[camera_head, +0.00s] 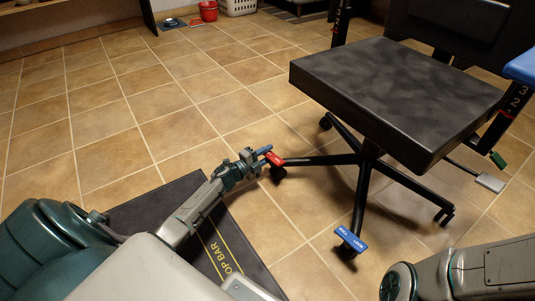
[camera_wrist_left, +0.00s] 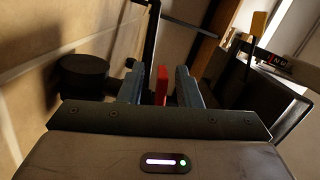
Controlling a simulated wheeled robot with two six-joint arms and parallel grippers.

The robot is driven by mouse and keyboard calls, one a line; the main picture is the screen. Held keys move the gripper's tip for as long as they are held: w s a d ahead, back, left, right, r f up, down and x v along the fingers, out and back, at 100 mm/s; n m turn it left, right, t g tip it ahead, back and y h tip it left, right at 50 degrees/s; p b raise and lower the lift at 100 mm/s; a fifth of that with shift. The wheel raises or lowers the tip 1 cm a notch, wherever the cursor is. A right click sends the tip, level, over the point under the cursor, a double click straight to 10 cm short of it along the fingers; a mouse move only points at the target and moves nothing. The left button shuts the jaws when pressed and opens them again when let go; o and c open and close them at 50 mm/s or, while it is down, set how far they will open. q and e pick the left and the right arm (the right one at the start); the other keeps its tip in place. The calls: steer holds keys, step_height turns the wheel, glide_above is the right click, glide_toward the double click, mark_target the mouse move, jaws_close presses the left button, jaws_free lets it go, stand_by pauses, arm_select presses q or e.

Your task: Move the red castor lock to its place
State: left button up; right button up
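The red castor lock (camera_head: 274,159) sits on a castor at the end of a black leg of the office chair (camera_head: 390,100). My left gripper (camera_head: 265,152) is right at it. In the left wrist view the red lock (camera_wrist_left: 161,85) stands between the two blue-grey fingers of my left gripper (camera_wrist_left: 159,88), with a gap on each side, so the fingers are open around it. A blue castor lock (camera_head: 350,239) with white lettering is on the front castor. My right arm shows at the lower right; its gripper is out of view.
A dark mat (camera_head: 140,212) with yellow lettering lies under my left arm. A grey pedal (camera_head: 490,182) and a green knob (camera_head: 498,159) are at the chair's right. A red bucket (camera_head: 208,12) and white basket (camera_head: 238,7) stand far back. Tiled floor at left is clear.

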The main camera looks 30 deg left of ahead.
arm_select(q)
steer(key=p+v, duration=0.4)
steer(key=v, duration=0.6)
steer(key=shift+s, duration=0.15)
steer(key=shift+r, duration=0.1)
